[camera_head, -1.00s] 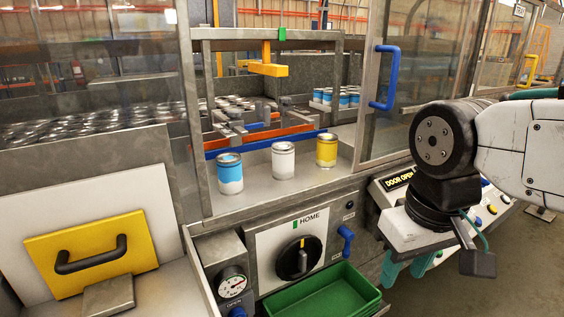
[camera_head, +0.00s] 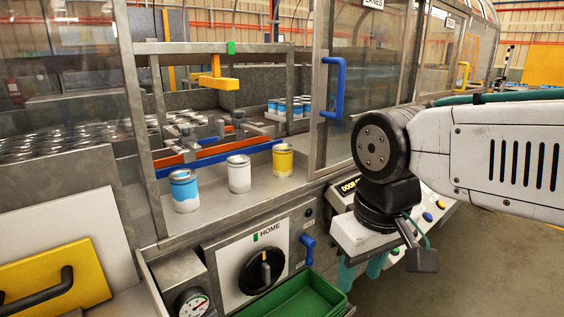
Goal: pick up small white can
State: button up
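The small white can (camera_head: 239,175) stands upright on the metal ledge of the machine's opening, its lid silver. A blue and white can (camera_head: 185,191) stands to its left and a yellow can (camera_head: 283,161) to its right, with gaps between them. My gripper (camera_head: 362,268) is at the right, pointing down in front of the control panel, well apart from the cans. Its teal fingers show below the white body, partly hidden, and they appear to hold nothing. I cannot tell how far apart they are.
A blue door handle (camera_head: 333,88) and the glass door stand right of the opening. A yellow bar (camera_head: 219,82) hangs above the ledge. Below are a black dial (camera_head: 262,272), a green bin (camera_head: 294,299) and a gauge (camera_head: 193,304). A yellow panel (camera_head: 60,281) is at lower left.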

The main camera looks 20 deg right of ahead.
aim_at(239, 166)
jog(key=k, duration=0.5)
jog(key=z, duration=1.3)
jog(key=i, duration=1.1)
jog(key=u, duration=1.7)
jog(key=i, duration=0.5)
jog(key=u, duration=0.1)
